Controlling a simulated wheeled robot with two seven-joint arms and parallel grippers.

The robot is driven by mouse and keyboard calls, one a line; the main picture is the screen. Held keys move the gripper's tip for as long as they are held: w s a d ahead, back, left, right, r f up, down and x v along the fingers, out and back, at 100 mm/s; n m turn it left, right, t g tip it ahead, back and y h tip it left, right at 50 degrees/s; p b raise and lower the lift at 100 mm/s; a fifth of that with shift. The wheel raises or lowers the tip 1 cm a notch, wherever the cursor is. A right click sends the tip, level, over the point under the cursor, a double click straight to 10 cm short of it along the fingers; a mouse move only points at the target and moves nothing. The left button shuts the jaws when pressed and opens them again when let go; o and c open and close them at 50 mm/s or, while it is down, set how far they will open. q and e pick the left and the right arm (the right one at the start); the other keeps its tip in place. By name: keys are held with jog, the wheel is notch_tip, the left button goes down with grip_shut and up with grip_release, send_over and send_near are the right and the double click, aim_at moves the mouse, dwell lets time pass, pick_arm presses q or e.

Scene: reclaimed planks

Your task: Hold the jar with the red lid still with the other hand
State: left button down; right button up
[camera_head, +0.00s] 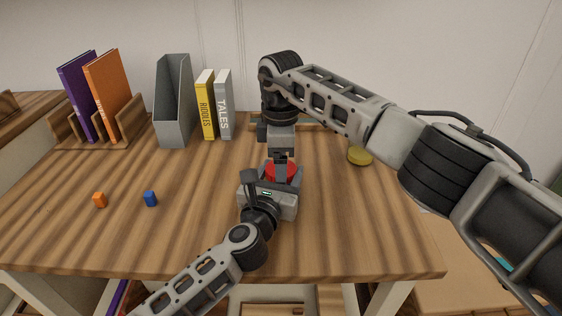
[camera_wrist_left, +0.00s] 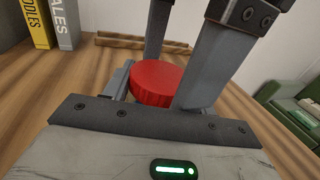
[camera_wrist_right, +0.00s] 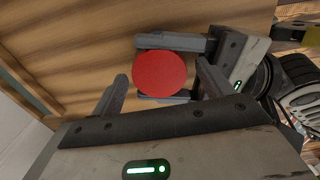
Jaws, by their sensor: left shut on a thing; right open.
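The jar's red lid (camera_head: 294,174) shows near the middle of the table in the head view, partly covered by my grippers. The lid also shows in the left wrist view (camera_wrist_left: 157,82) and from above in the right wrist view (camera_wrist_right: 160,72). The jar body is hidden. My left gripper (camera_wrist_right: 167,70) is shut on the jar, one finger on each side below the lid. My right gripper (camera_head: 281,159) is open above it, pointing down, with its fingers (camera_wrist_right: 161,78) on either side of the lid. I see no clear contact between these fingers and the lid.
A grey file holder (camera_head: 173,110), a yellow book (camera_head: 205,105) and a grey book (camera_head: 223,105) stand behind. A yellow round thing (camera_head: 360,156) lies right.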

pick_arm(q)
jog(key=shift+s+f, duration=0.1)
jog(key=shift+f, duration=0.4)
pick_arm(e)
jog(key=shift+r, duration=2.2)
pick_arm(q)
jog(key=shift+c, duration=2)
grip_release()
jog(key=shift+r, duration=0.15)
jog(key=shift+r, duration=0.1)
